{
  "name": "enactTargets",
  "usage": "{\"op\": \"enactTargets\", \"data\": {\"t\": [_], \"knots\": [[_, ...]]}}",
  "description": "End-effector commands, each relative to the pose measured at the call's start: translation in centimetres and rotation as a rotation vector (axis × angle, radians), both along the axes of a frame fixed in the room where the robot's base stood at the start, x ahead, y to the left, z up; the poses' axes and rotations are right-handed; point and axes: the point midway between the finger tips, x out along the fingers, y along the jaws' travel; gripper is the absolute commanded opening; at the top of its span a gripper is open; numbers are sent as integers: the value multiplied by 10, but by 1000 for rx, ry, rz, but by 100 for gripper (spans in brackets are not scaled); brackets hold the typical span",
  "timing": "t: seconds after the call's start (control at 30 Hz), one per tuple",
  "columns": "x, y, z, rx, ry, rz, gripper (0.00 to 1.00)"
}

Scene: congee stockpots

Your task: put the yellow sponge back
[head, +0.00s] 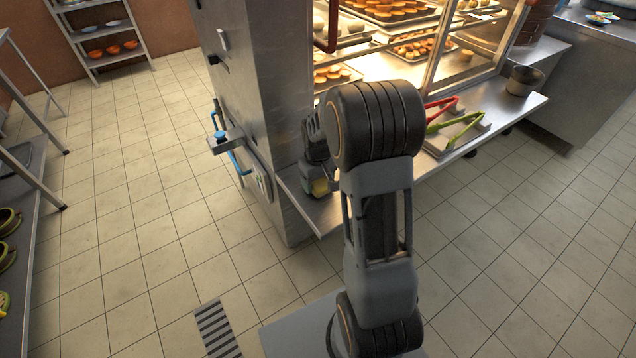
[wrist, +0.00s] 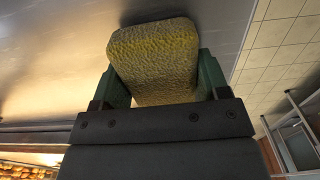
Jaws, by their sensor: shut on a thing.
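The yellow sponge (wrist: 152,52) is a rough rectangular block. In the wrist view it sits between the two green fingers of my gripper (wrist: 160,80), which is shut on it. In the head view my gripper (head: 318,186) is low beside the steel cabinet, over the left end of the steel shelf, and mostly hidden by my arm. A small bit of the sponge (head: 320,187) shows there. I cannot tell whether the sponge touches the shelf.
The steel shelf (head: 500,110) runs below the lit glass pastry case (head: 400,50). Red tongs (head: 442,107) and green tongs (head: 455,130) lie on a tray, and a dark pot (head: 523,80) stands farther right. A blue-handled fitting (head: 224,140) sticks out of the cabinet's left side.

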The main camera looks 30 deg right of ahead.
Motion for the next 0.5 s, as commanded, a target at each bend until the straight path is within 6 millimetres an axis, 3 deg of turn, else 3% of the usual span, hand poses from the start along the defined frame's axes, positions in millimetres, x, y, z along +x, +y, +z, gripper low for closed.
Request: {"op": "enactTargets", "data": {"t": [0.4,0.43,0.5], "knots": [[0,0,-6,0,-1,0,43],[0,0,-6,0,-1,0,69],[0,0,-6,-1,-1,0,76]]}}
